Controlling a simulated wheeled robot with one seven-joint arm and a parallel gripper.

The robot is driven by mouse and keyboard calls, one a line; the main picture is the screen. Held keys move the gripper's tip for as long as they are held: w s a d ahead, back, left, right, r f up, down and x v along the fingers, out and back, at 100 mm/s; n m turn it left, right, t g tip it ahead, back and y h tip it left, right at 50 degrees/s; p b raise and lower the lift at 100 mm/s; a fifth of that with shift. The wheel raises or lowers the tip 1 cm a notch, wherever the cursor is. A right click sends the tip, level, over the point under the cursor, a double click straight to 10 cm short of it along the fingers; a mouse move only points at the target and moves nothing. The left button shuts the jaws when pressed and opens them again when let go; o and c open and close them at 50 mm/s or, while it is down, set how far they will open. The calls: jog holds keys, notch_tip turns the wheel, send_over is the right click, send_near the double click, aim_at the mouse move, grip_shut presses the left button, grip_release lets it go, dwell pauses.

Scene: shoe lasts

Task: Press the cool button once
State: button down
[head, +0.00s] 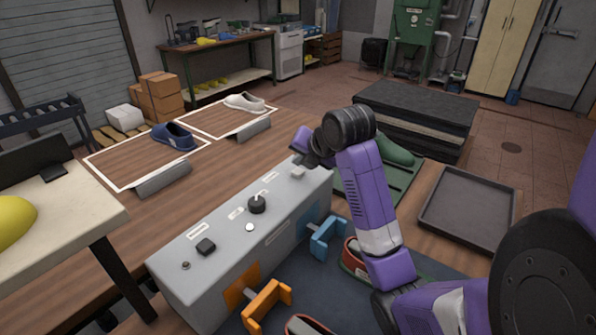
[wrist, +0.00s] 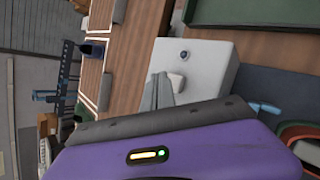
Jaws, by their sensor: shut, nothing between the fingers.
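A long grey control box (head: 225,250) stands on the bench, with several controls on its top. These include a white round button (head: 250,227), a black knob (head: 257,204), a black square piece (head: 206,246) and a small pale block (head: 297,172) at the far end. The labels are too small to read, so I cannot tell which is the cool button. My gripper (head: 308,158) is over the far end of the box. In the wrist view my gripper (wrist: 161,80) is shut and empty, its tips beside the pale block (wrist: 177,82); a dark-centred round button (wrist: 184,56) lies beyond.
A blue clamp (head: 325,237) and an orange clamp (head: 265,300) stick out from the box's near side. A dark tray (head: 430,215) lies to the right. Shoes rest on white-outlined areas behind the box.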

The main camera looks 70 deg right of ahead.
aim_at(300, 173)
jog(key=shift+f+b, duration=0.35)
jog(key=shift+f, duration=0.1)
jog(key=shift+f+b, duration=0.4)
jog(key=shift+f, duration=0.1)
dwell(0.9)
dwell(0.3)
jog(key=shift+r+p, duration=0.75)
jog(key=shift+r, duration=0.2)
jog(key=shift+r+p, duration=2)
jog(key=shift+r, duration=0.55)
